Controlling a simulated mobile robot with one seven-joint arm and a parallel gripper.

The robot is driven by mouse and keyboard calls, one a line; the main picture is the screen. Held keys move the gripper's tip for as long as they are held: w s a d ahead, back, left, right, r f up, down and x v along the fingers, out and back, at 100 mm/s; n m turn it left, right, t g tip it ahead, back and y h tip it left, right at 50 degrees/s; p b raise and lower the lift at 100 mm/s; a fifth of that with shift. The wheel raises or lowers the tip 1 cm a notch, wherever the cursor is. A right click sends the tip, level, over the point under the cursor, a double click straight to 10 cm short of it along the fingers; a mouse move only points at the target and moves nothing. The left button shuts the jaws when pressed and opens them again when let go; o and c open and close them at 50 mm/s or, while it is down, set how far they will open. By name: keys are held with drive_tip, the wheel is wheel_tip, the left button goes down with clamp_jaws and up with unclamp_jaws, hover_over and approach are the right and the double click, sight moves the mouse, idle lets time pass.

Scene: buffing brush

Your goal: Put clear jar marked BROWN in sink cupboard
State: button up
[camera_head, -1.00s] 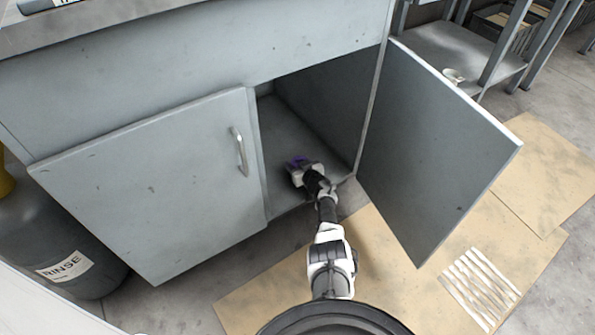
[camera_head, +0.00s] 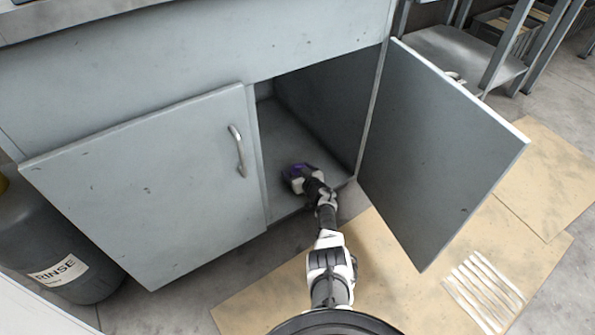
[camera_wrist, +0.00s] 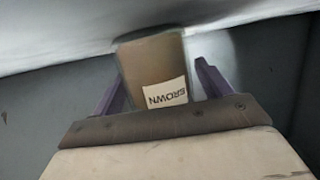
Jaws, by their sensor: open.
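The sink cupboard (camera_head: 290,135) is open on its right side, and my arm reaches into it low down. My gripper (camera_head: 296,174) is inside, just past the front edge of the cupboard floor. In the wrist view, my gripper (camera_wrist: 160,72) is open, with one purple finger on each side of the jar marked BROWN (camera_wrist: 150,62). The jar looks brownish, and its white label reads upside down in that view. A gap shows between the jar and the right finger; contact on the left is unclear. The jar cannot be made out in the head view.
The right cupboard door (camera_head: 440,150) stands swung outward beside my arm. The left door (camera_head: 150,190) is shut. A dark container labelled RINSE (camera_head: 65,270) stands at the far left. Cardboard (camera_head: 400,290) lies on the floor. The cupboard floor behind my gripper looks clear.

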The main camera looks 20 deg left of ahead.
drive_tip(key=shift+r, duration=0.1)
drive_tip(key=shift+r+p, duration=0.2)
drive_tip(key=shift+p, duration=0.2)
drive_tip(key=p+v, duration=1)
drive_tip(key=v, duration=0.2)
